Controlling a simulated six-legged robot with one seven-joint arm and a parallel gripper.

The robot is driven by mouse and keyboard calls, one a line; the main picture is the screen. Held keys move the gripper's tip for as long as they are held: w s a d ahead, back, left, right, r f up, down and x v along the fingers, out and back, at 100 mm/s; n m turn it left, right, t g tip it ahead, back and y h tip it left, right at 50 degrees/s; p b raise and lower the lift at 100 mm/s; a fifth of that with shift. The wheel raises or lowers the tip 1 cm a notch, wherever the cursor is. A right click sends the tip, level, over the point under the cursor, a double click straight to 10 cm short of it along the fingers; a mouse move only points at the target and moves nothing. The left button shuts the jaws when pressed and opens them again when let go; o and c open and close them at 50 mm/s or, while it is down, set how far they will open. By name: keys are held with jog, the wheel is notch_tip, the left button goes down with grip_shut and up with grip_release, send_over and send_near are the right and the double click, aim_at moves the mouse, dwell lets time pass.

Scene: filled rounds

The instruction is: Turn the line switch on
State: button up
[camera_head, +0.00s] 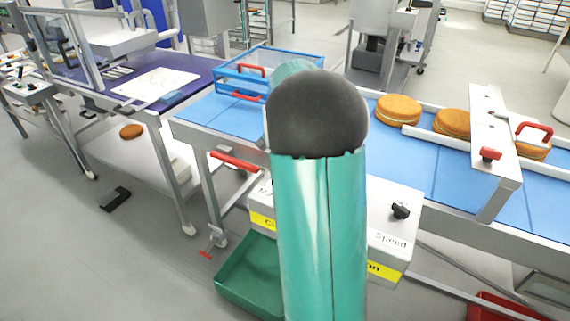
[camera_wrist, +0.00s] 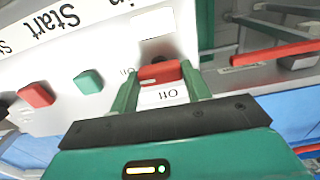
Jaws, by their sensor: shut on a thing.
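In the wrist view, a small red switch handle (camera_wrist: 159,72) sits on the white front of a control box (camera_wrist: 100,45). Small "On" and "Off" labels stand beside it, upside down. My gripper (camera_wrist: 162,80) has its two green fingers on either side of the red handle and is shut on it. I cannot tell clearly which label the handle points to. In the head view, my green arm covers the gripper and the switch. Only parts of the control box (camera_head: 395,230), with a black knob and the word "Speed", show beside the arm.
In the wrist view, a green button (camera_wrist: 88,80) and a red button (camera_wrist: 36,94) sit left of the switch. A blue conveyor (camera_head: 430,165) with several round cakes runs right, above the box. A green crate (camera_head: 245,278) is below. Red handles (camera_head: 236,161) stick out at left.

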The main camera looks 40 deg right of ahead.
jog(key=o, duration=1)
jog(key=shift+c, duration=0.2)
notch_tip(320, 180, up, 14)
jog(key=shift+f, duration=0.1)
jog(key=s+a+r+n+t, duration=0.1)
jog(key=s+a+r+n, duration=0.15)
jog(key=a, duration=0.65)
jog(key=s+a+r+n+t, duration=0.1)
jog(key=s+a+n+t, duration=0.2)
jog(key=a, duration=0.5)
jog(key=s+a+f+n, duration=0.3)
jog(key=s+a+n, duration=0.1)
jog(key=a, duration=0.3)
jog(key=s+a+f+n+t, duration=0.1)
jog(key=s+a+f+n, duration=0.2)
jog(key=s+a, duration=0.4)
jog(key=shift+a+n+t, duration=0.15)
jog(key=shift+n+t, duration=0.15)
jog(key=shift+n, duration=0.55)
